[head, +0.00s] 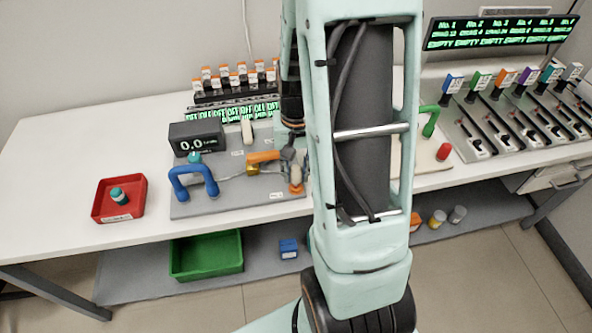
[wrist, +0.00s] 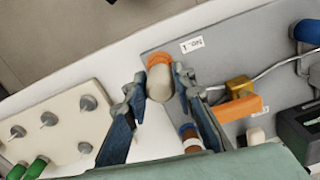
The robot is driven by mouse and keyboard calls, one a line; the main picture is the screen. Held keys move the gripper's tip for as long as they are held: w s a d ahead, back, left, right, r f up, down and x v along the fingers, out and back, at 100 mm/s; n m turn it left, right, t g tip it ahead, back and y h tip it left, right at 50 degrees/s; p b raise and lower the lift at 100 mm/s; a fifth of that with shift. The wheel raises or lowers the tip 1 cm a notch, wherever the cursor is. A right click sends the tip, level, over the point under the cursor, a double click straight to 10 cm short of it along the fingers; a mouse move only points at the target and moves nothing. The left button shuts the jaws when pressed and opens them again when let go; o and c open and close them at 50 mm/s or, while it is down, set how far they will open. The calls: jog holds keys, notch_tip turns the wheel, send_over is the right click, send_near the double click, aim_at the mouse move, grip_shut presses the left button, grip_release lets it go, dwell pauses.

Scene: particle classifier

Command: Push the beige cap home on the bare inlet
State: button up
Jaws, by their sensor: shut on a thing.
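The beige cap (wrist: 160,82) is between the two fingers of my gripper (wrist: 161,88) in the wrist view, and the gripper is shut on it. An orange ring (wrist: 158,60) shows right at the cap's far end; I cannot tell whether the cap is fully seated there. In the head view the beige cap (head: 295,173) stands about upright just above an orange fitting (head: 296,188) at the right of the grey plate (head: 240,203). My arm hides part of this area. The wrist view shows the grey plate under the cap.
A blue handle (head: 193,180), an orange lever (head: 263,156), a yellow block (head: 253,169) and a black display (head: 197,137) reading 0.0 stand by the plate. A red tray (head: 103,208) sits at left. A pale board with grey knobs (wrist: 62,125) is left in the wrist view.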

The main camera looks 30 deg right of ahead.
aim_at(296, 169)
jog(key=shift+f+b, duration=1.1)
jog(key=shift+f, duration=0.35)
jog(key=shift+c, duration=0.2)
jog(key=o, duration=1.1)
jog(key=shift+r, duration=0.1)
jog(key=shift+o, duration=0.2)
notch_tip(296, 169, up, 12)
